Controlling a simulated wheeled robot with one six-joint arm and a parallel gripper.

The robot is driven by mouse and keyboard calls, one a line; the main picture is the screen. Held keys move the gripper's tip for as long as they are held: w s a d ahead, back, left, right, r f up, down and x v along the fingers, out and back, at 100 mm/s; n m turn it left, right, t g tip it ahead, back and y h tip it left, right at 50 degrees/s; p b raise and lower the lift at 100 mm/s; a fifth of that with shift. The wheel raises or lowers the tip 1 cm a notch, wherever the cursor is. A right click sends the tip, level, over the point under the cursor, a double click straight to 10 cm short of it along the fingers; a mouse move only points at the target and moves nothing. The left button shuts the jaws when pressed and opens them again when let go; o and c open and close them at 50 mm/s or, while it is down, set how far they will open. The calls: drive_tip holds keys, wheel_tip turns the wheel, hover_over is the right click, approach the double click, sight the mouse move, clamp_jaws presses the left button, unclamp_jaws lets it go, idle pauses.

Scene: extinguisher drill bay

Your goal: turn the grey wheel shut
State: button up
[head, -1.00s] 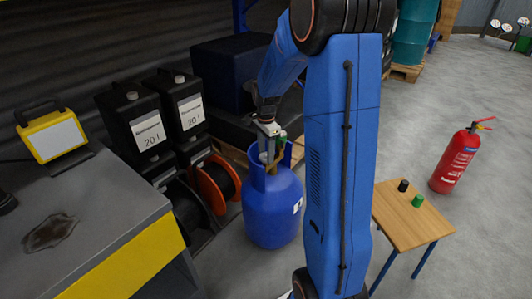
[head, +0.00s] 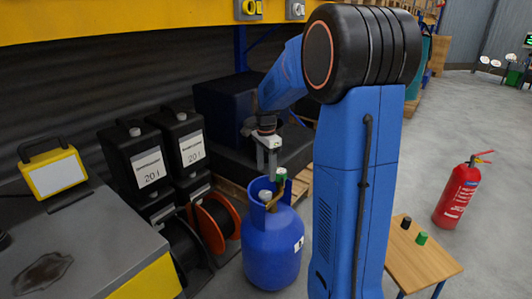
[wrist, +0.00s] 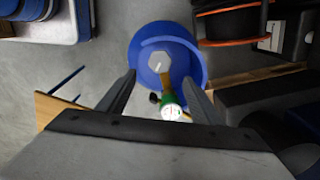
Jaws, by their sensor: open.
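The blue gas bottle (head: 272,248) stands upright on the floor in the head view, with an open blue collar around its top. The grey wheel (head: 265,196) sits inside the collar. In the wrist view the grey wheel (wrist: 156,62) is a many-sided knob with a pale mark, seen from above. A brass fitting with a green part (wrist: 170,106) sits beside it. My gripper (head: 267,176) is open and empty above the collar, clear of the wheel. In the wrist view its fingers (wrist: 160,88) are spread to either side, with the wheel beyond the tips.
Black canisters (head: 147,163) and cable reels (head: 215,222) stand left of the bottle. A grey-topped bench (head: 95,235) is at the front left. A small wooden table (head: 425,262) and a red extinguisher (head: 458,195) are at the right. Open floor lies behind them.

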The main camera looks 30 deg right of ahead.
wheel_tip(320, 180, up, 7)
idle(0.3)
drive_tip(key=shift+r, duration=0.1)
idle(0.4)
drive_tip(key=s+a+r+n+t, duration=0.1)
drive_tip(key=s+a+r+n, duration=0.1)
drive_tip(key=s+a+n, duration=0.4)
drive_tip(key=s+a+r+n+t, duration=0.15)
drive_tip(key=s+a, duration=0.25)
drive_tip(key=s, duration=0.4)
drive_tip(key=s+a+f+n+t, duration=0.1)
drive_tip(key=s+a+f+n, duration=0.1)
drive_tip(key=s+n, duration=0.3)
drive_tip(key=s+a+f+n+t, duration=0.1)
drive_tip(key=s+a+f+n, duration=0.2)
drive_tip(key=s+n, duration=0.3)
drive_tip(key=shift+s+a, duration=0.45)
drive_tip(key=shift+s, duration=2.45)
